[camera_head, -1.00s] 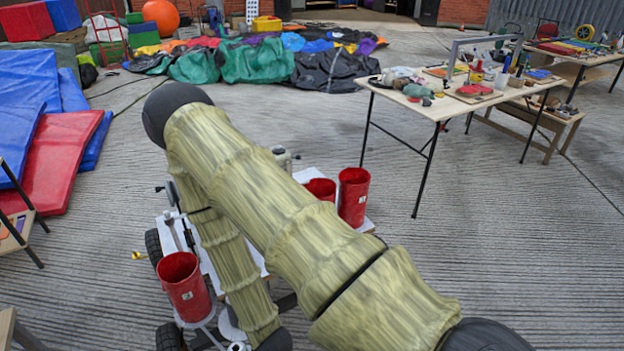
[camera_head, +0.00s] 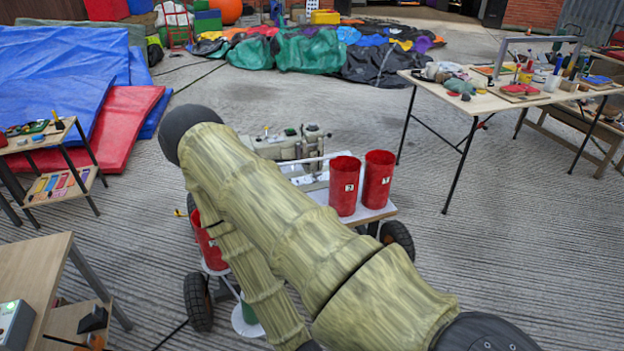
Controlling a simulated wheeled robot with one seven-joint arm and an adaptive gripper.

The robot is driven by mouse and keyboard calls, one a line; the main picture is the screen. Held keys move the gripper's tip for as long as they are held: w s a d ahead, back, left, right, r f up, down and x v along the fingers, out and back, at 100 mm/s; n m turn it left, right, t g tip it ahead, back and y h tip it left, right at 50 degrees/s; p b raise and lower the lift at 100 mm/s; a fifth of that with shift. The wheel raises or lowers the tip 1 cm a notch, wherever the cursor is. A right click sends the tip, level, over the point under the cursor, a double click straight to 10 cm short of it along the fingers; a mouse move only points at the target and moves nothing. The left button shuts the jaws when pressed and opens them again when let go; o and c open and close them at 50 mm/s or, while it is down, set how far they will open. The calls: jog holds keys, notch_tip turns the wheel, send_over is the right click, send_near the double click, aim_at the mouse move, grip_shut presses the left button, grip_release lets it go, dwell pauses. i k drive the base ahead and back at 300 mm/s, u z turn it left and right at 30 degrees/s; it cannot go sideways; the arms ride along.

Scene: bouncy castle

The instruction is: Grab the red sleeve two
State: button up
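Two red cylindrical sleeves stand upright side by side on a white-topped wheeled cart. The nearer red sleeve (camera_head: 344,186) has a white label whose mark looks like a 2, though it is small. The other red sleeve (camera_head: 378,178) also has a white label, with a mark I cannot read surely. A third red sleeve (camera_head: 205,246) is at the cart's left side, partly hidden behind my arm. My arm crosses the middle of the view and covers part of the cart. My gripper is not visible.
A sewing machine (camera_head: 292,146) sits on the cart (camera_head: 376,213) behind the sleeves. A cluttered table (camera_head: 480,105) stands at right. Wooden tables (camera_head: 38,270) stand at the lower left. Blue and red mats (camera_head: 128,115) lie at far left.

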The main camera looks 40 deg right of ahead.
aim_at(344, 170)
jog(key=u, duration=0.65)
jog(key=i, duration=0.8)
jog(key=z, duration=2.7)
jog(key=i, duration=0.5)
